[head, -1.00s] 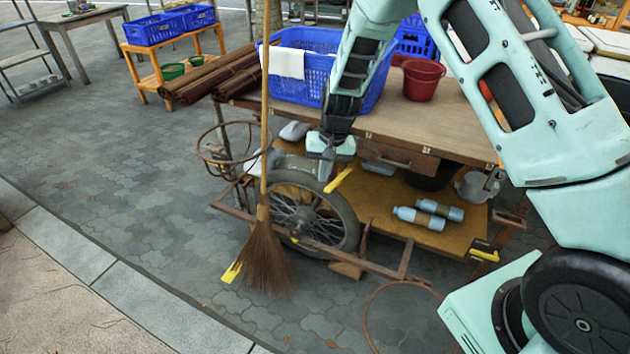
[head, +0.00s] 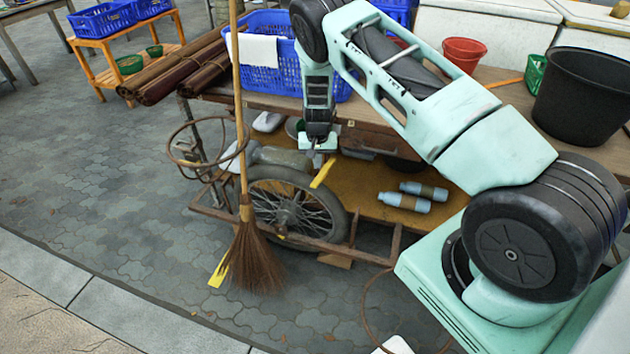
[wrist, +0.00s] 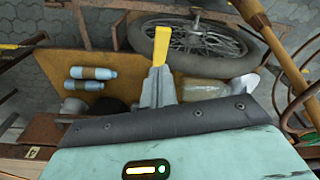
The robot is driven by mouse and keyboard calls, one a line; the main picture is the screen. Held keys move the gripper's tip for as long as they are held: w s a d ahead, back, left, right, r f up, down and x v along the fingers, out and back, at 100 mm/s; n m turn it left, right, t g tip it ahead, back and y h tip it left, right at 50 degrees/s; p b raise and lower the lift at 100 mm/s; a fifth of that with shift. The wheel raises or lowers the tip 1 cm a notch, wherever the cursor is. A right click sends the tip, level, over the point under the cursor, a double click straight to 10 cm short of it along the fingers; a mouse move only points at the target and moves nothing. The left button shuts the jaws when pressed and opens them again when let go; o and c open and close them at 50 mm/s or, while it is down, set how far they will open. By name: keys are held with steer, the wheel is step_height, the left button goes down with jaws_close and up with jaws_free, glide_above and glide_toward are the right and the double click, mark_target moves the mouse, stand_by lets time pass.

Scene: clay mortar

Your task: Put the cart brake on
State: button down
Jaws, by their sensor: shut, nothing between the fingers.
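The cart (head: 345,255) stands on paving with a spoked wheel (head: 293,212) at its near side. A short yellow bar (head: 322,171), which looks like the brake lever's handle, slants above the wheel's upper right edge. In the wrist view the yellow bar (wrist: 161,45) points away from the fingertips, across the wheel's edge. My gripper (head: 318,152) is shut and empty, pointing down at the bar's upper end. It also shows in the wrist view (wrist: 158,75). I cannot tell whether the fingers touch the bar. The lever's mounting is hidden.
A broom (head: 245,215) stands upright in front of the wheel's left side. A rusty ring (head: 180,160) sticks out at the cart's left. Two bottles (head: 412,196) lie on the lower shelf. A blue basket (head: 265,65) and rolled mats (head: 175,78) are above.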

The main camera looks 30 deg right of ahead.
mark_target(317, 181)
steer(key=shift+f, duration=0.15)
steer(key=shift+w+d+f+b, duration=0.1)
steer(key=shift+w+f+b, duration=0.05)
steer(key=shift+f+b, duration=1.3)
steer(key=shift+w+d+f+b, duration=0.1)
steer(key=shift+f+b, duration=0.7)
steer(key=shift+f, duration=1.1)
